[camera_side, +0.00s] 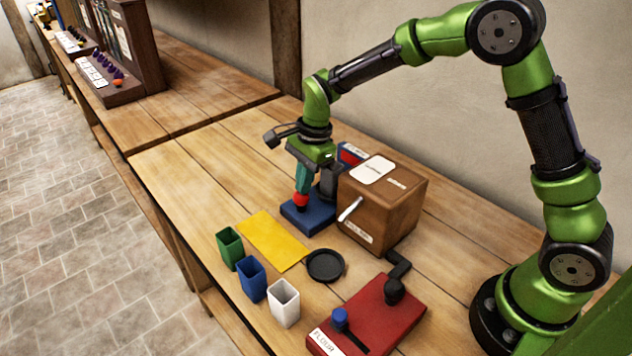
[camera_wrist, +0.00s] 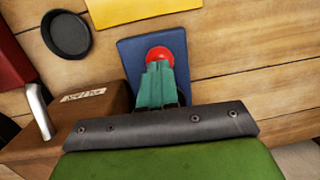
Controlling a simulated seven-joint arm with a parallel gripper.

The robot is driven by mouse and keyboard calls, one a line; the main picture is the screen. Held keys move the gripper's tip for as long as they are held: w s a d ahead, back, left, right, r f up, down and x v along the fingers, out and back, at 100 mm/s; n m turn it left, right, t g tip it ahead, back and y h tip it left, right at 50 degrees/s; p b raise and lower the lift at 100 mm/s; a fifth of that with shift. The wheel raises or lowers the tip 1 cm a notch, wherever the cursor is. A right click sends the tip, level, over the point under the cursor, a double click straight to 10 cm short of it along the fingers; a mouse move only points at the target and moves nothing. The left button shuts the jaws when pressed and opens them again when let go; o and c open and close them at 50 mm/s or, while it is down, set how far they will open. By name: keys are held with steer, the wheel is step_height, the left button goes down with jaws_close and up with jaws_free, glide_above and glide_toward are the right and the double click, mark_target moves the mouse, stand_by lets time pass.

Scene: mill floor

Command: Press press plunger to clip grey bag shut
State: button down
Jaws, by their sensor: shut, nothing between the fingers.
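The press plunger is a red round knob (camera_side: 301,201) over a blue base (camera_side: 316,217) on the bench. It also shows in the wrist view as a red ball (camera_wrist: 161,54) over the blue plate (camera_wrist: 132,60). My gripper (camera_side: 302,192) points down with its teal fingers shut and empty, right at the top of the red knob. In the wrist view the fingertips (camera_wrist: 159,66) overlap the knob's near edge; I cannot tell whether they touch or press it. I cannot make out a grey bag in either view.
A brown box (camera_side: 402,203) with a white lever stands close right of the press. A yellow mat (camera_side: 268,238), black dish (camera_side: 325,265), green (camera_side: 229,247), blue (camera_side: 251,278) and white (camera_side: 284,302) cups and a red slab (camera_side: 375,317) lie in front. The bench left of the press is clear.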

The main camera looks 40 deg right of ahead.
steer(key=shift+f, duration=1.05)
steer(key=shift+s, duration=0.1)
step_height(320, 180, up, 14)
steer(key=d, duration=0.2)
steer(key=shift+s+r, duration=0.15)
steer(key=shift+s, duration=0.25)
